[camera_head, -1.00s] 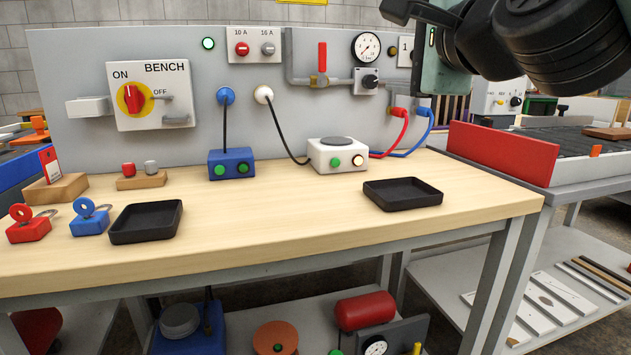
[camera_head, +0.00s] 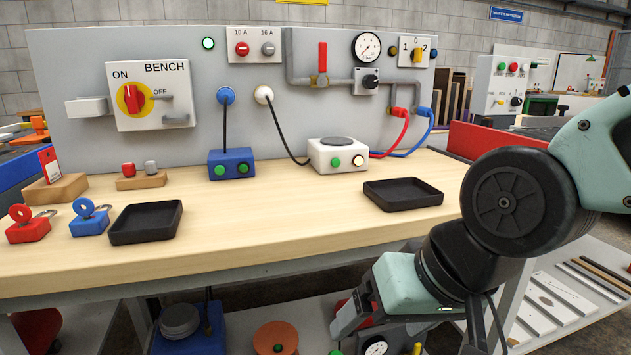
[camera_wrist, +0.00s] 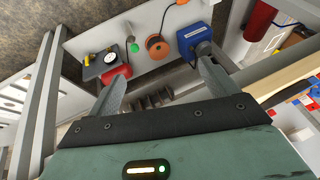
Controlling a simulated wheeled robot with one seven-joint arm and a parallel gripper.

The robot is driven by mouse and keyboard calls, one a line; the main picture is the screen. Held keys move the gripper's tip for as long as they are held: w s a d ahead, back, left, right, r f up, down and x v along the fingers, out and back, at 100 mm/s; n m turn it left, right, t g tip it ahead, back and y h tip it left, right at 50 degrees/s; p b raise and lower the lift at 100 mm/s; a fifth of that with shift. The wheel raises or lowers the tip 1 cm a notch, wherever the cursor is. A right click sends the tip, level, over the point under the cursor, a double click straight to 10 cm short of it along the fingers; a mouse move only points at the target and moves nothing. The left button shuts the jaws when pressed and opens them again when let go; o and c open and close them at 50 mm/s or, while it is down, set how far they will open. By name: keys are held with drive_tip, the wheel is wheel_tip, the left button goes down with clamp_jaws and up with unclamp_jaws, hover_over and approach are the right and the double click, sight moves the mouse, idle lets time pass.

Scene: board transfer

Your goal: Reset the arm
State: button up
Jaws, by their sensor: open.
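My gripper (camera_wrist: 160,78) is open and empty. Its two fingers stand well apart in the wrist view. In the head view my gripper (camera_head: 350,318) hangs low in front of the workbench (camera_head: 300,235), below the level of its top, and points down and to the left. My arm comes in from the right edge and covers the right end of the bench. The fingertips are hard to make out there.
Two black trays (camera_head: 146,222) (camera_head: 402,193), a red padlock (camera_head: 28,224), a blue padlock (camera_head: 90,218), a blue box (camera_head: 231,164) and a white box (camera_head: 338,155) stand on the bench. The lower shelf (camera_wrist: 145,25) holds an orange reel (camera_wrist: 157,46). The bench's front middle is clear.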

drive_tip(key=s+d+f+n+g+h, duration=0.35)
drive_tip(key=s+d+f+n, duration=0.2)
drive_tip(key=s, duration=0.25)
wheel_tip(320, 180, up, 26)
drive_tip(key=p, duration=2.6)
drive_tip(key=shift+s+d+f, duration=0.15)
drive_tip(key=shift+s+d, duration=0.05)
drive_tip(key=shift+d, duration=0.15)
